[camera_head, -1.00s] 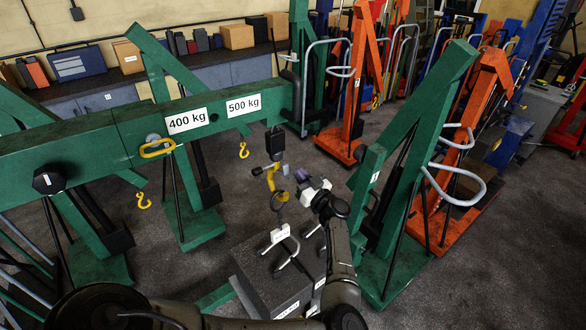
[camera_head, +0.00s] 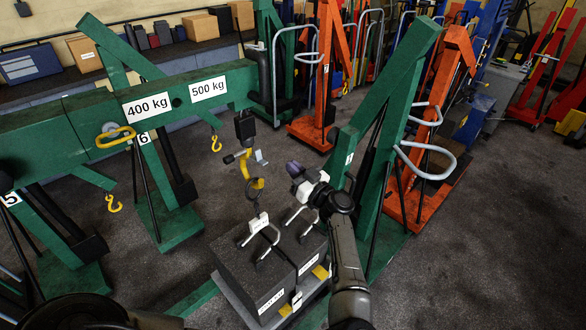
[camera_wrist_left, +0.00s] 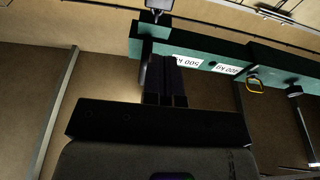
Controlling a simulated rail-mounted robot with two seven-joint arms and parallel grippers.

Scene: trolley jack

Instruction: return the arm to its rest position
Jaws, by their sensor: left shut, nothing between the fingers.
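In the head view my left gripper (camera_head: 295,172) is at the end of the dark arm that rises from the bottom edge. It is right of the yellow crane hook (camera_head: 245,165), apart from it and holding nothing. In the left wrist view the black fingers (camera_wrist_left: 166,82) are closed together, with the green boom (camera_wrist_left: 215,55) beyond them. The hook hangs under the boom's end. My right gripper is not in view.
The green boom with 400 kg and 500 kg labels (camera_head: 208,89) spans the left. A green upright (camera_head: 390,130) stands close right of my arm, with an orange crane (camera_head: 435,120) behind it. Open floor (camera_head: 480,260) shows at the lower right.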

